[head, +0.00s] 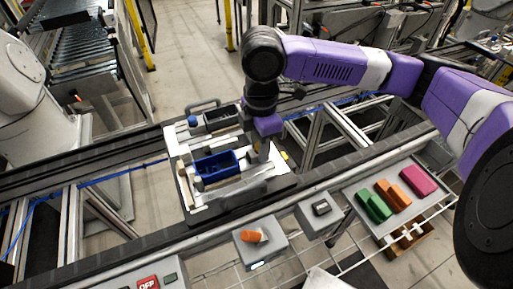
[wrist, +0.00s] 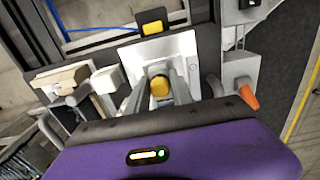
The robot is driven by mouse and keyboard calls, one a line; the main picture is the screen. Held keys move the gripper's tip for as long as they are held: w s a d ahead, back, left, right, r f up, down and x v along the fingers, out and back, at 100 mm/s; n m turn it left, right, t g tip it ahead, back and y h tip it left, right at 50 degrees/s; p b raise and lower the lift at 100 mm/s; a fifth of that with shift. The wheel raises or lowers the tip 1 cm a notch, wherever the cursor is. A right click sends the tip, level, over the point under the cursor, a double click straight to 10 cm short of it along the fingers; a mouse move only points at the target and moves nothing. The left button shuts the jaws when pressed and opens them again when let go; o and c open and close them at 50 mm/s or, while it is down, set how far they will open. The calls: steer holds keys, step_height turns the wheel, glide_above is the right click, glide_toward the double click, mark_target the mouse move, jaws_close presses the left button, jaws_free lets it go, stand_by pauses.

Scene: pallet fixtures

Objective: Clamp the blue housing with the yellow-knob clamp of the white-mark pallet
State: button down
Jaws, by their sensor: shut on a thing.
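The blue housing (head: 222,161) sits in the middle of the pale pallet (head: 172,150) in the head view. I cannot make it out in the wrist view. My gripper (head: 262,155) reaches down at the right side of the pallet, beside the blue housing. In the wrist view, the yellow knob (wrist: 160,87) is between the fingers of my gripper (wrist: 162,80), which is shut on it. My gripper hides the knob and most of its clamp in the head view. I cannot clearly make out a white mark on the pallet.
A dark grey part (head: 222,117) lies at the back of the pallet, near a blue knob (head: 192,121). A box with an orange handle (head: 254,236) stands in front of the rail. A tray (head: 378,222) with green, orange and pink parts is at right.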

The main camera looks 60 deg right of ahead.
steer(key=shift+w+a, duration=0.1)
steer(key=shift+a, duration=0.1)
steer(key=shift+w+a+p, duration=0.45)
steer(key=shift+w+a, duration=0.15)
steer(key=shift+a, duration=0.25)
steer(key=c, duration=1.3)
jaws_free()
steer(key=shift+r+p, duration=3.45)
steer(key=shift+r, duration=0.6)
